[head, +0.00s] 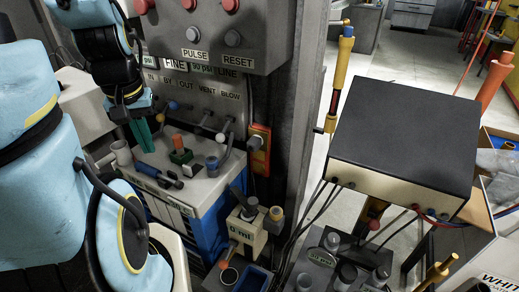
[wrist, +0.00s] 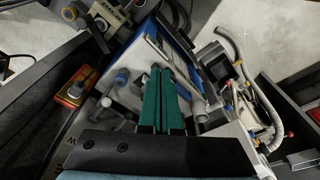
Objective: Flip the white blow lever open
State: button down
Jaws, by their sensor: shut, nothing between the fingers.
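The white blow lever (head: 220,137) is a thin stem with a white ball tip, under the BLOW label at the right end of a row of levers on the grey panel. In the wrist view a white ball tip (wrist: 105,101), probably the same lever, lies left of the fingers. My gripper (head: 146,140) has green fingers that are shut and empty. It hangs over the left part of the blue-sided machine, left of the lever and apart from it. In the wrist view the closed fingers (wrist: 162,75) point over the machine top.
An orange switch plate (head: 259,145) stands just right of the BLOW lever. A blue-grey knob (head: 212,166) and a green-based orange post (head: 180,150) rise from the machine top. A grey button box (head: 215,35) overhangs the panel. A black-topped box (head: 405,130) stands at right.

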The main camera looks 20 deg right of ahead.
jog(key=shift+s+d, duration=0.15)
jog(key=shift+d, duration=0.2)
jog(key=w+d+f+m+y+b, duration=0.1)
jog(key=w+d+f+m+y, duration=0.1)
jog(key=w+d+f+m, duration=0.3)
jog(key=w+d+f+m+y, duration=0.1)
jog(key=f+m+y, duration=0.15)
jog(key=f, duration=0.45)
jog(key=w+d+f+m+y+b, duration=0.1)
jog(key=w+d+f+m+y, duration=0.2)
jog(key=f, duration=0.4)
jog(key=w+d+m+t, duration=0.1)
jog(key=d+m, duration=0.1)
jog(key=w+d+m+t+y, duration=0.1)
jog(key=d+m+t, duration=0.1)
jog(key=w+d+f+m+t+b, duration=0.1)
jog(key=w+d+m, duration=0.1)
jog(key=m, duration=0.1)
jog(key=shift+d+y, duration=0.1)
jog(key=shift+y, duration=0.25)
jog(key=d+m+t, duration=0.2)
jog(key=d, duration=0.1)
jog(key=w+d+r+m+t, duration=0.1)
jog(key=d+m+t, duration=0.1)
jog(key=d, duration=0.2)
jog(key=d+r+m+t, duration=0.1)
jog(key=d+m+t, duration=0.1)
jog(key=d, duration=0.2)
jog(key=shift+w+h, duration=0.15)
jog(key=shift+h, duration=0.25)
